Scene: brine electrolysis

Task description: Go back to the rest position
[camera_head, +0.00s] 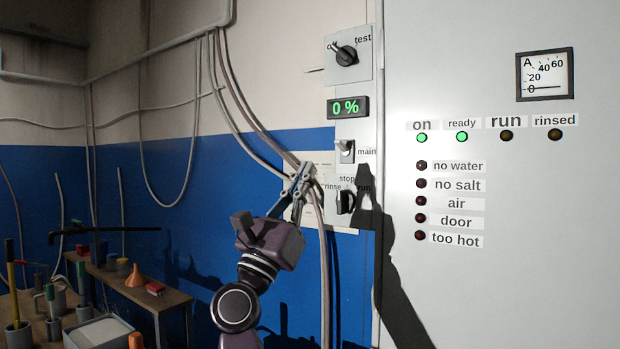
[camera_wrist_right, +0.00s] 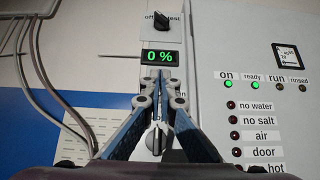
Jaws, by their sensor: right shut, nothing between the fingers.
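My right gripper (camera_head: 306,167) is raised in front of the control panel strip, and its blue fingers are shut with nothing between them. In the head view its tips are just left of the mode switch (camera_head: 345,201) marked rinse, stop and run, and of the main switch (camera_head: 346,151). I cannot tell whether they touch anything. In the right wrist view the closed tips (camera_wrist_right: 160,78) lie just below the green 0 % display (camera_wrist_right: 160,57). A switch (camera_wrist_right: 154,140) shows between the fingers, partly hidden. My left gripper is not in view.
The grey cabinet (camera_head: 500,290) at right has lit "on" (camera_head: 422,138) and "ready" (camera_head: 462,137) lamps; the others look dark. The ammeter (camera_head: 545,75) points near 0. Cables (camera_head: 215,90) hang on the wall. A bench (camera_head: 165,297) with tools and an orange funnel (camera_head: 135,276) stands lower left.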

